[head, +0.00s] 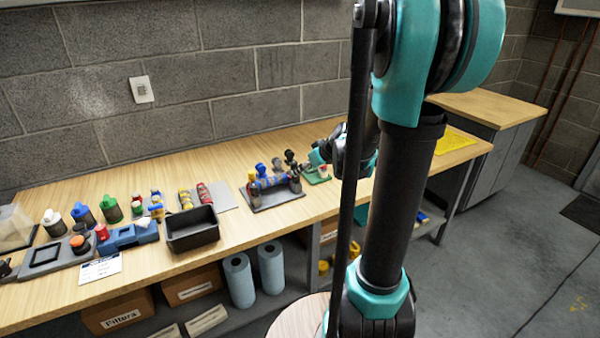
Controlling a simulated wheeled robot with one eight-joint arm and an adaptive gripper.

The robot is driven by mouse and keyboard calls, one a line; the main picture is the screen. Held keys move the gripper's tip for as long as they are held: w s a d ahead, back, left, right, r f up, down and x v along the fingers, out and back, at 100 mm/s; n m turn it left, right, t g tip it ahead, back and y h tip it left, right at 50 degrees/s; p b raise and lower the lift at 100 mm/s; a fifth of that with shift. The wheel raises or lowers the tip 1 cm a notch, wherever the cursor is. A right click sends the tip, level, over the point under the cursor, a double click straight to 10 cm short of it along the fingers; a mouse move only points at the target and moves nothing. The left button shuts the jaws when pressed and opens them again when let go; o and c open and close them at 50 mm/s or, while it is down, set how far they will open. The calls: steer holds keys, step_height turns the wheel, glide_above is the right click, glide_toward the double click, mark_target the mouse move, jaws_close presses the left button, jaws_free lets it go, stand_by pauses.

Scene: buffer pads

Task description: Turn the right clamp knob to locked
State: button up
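A fixture with a blue and yellow body lies on a dark plate (272,203) near the middle of the bench. Small knob-like parts stand on it, among them a blue one (261,168) near its left end. Dark parts show at its right end, where I cannot separate clamp knob from fingers. My gripper (296,165) reaches in from the right, past a teal wrist section, to the fixture's right end. It is too small to tell whether it touches a knob or is open. The knob's setting cannot be read.
A black bin (192,231) stands left of the fixture. Several capped bottles (82,212), a blue holder (130,235) and a grey tray (45,258) fill the left. A green pad (318,176) lies close right of the fixture. My arm hides part of the bench.

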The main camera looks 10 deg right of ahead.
steer(key=shift+v, duration=2.35)
steer(key=s+f+m+g+h, duration=0.2)
steer(key=s+f, duration=0.4)
steer(key=s, duration=0.5)
steer(key=s+f+m+g+h, duration=0.1)
steer(key=s+f+m+h, duration=0.1)
steer(key=s+f, duration=0.4)
steer(key=s+m, duration=0.1)
steer(key=s, duration=0.4)
steer(key=shift+m+g, duration=0.3)
steer(key=shift+g, duration=0.1)
